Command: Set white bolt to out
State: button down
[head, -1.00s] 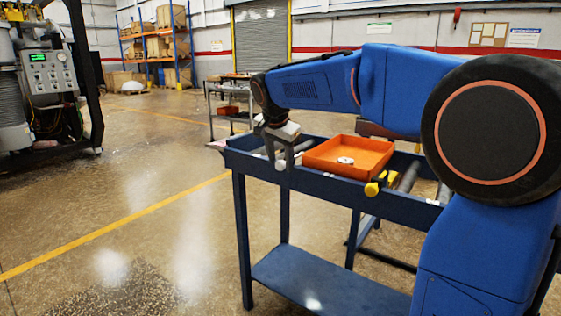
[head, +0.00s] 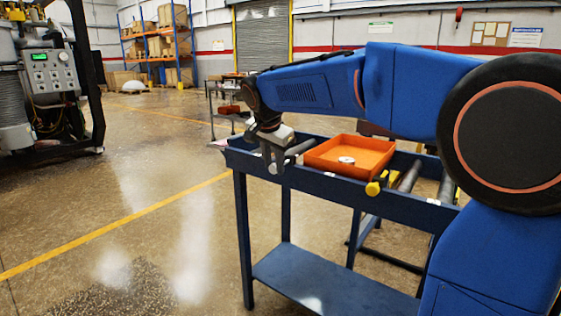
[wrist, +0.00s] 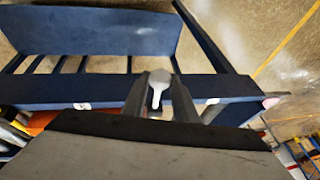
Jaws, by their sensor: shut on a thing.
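The white bolt (wrist: 158,87) shows its rounded pale knob between the fingertips of my gripper (wrist: 160,100) in the wrist view. My gripper (head: 273,158) is shut on it at the near long side of the blue roller table (head: 325,188), towards its left end. In the head view the white bolt (head: 273,168) is a small pale spot at the fingertips, in front of the side rail. My fingers hide most of its shaft, so how far it sits in the rail cannot be told.
An orange tray (head: 349,155) with a small white round item stands on the rollers. The floor left of the table is open, with a furnace control panel (head: 51,70) far left.

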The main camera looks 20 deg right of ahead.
jog(key=shift+s+a, duration=0.55)
jog(key=shift+a, duration=0.15)
jog(key=shift+s+a, duration=0.5)
jog(key=shift+a, duration=0.2)
jog(key=c, duration=1.4)
grip_release()
jog(key=shift+s+a, duration=0.1)
jog(key=v, duration=1.7)
jog(key=shift+r, duration=0.15)
jog(key=shift+s, duration=0.1)
